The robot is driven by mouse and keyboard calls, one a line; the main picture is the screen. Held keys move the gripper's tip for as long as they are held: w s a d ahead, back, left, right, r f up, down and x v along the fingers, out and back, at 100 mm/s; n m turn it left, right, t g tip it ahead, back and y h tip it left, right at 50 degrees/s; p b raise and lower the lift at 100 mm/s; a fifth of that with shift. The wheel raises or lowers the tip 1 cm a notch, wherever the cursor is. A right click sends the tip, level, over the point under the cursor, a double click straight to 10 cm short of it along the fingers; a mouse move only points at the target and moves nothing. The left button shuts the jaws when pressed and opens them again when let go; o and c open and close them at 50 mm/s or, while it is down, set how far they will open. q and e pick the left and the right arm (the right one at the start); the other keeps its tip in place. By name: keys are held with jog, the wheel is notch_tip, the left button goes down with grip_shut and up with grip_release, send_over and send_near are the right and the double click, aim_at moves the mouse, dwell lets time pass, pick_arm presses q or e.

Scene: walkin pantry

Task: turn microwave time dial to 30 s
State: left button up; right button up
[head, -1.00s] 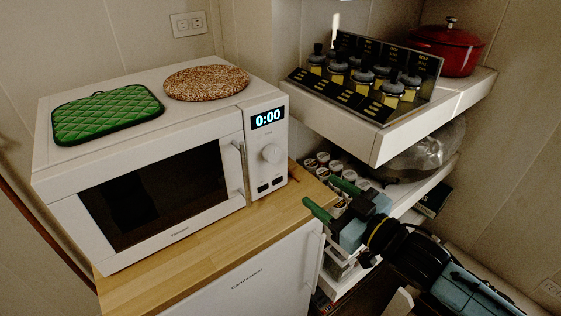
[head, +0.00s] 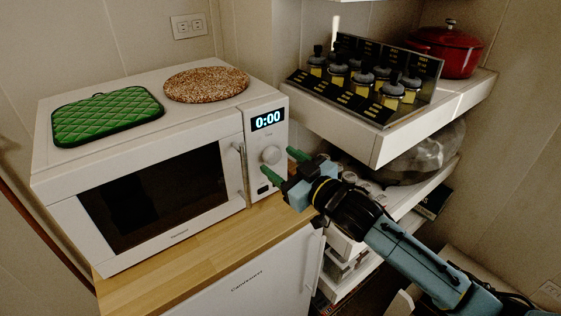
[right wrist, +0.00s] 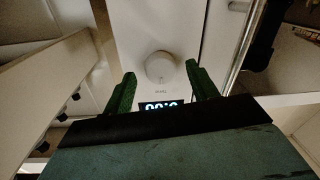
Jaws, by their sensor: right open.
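The white microwave (head: 215,130) stands on a wooden counter with its door shut. Its display (head: 268,119) reads 0:00. The round white time dial (head: 271,155) is below the display, and it also shows in the right wrist view (right wrist: 160,67). My right gripper (head: 279,162) is open, with green fingertips close in front of the control panel. In the right wrist view its fingers (right wrist: 157,80) point at the panel, and the dial appears between and beyond them. I cannot tell whether they touch the panel. My left gripper is not in view.
A green quilted mat (head: 108,115) and a round speckled trivet (head: 206,84) lie on the microwave. The shelf (head: 375,150) at right holds a rack of jars (head: 370,80) and a red pot (head: 446,50). The counter (head: 190,248) in front is clear.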

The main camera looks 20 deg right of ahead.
jog(key=shift+w+a, duration=0.25)
jog(key=shift+w, duration=0.2)
jog(key=c, duration=1)
jog(key=shift+r+m+p, duration=0.1)
jog(key=shift+m+p, duration=2.4)
jog(key=shift+m, duration=0.4)
jog(key=shift+t, duration=0.3)
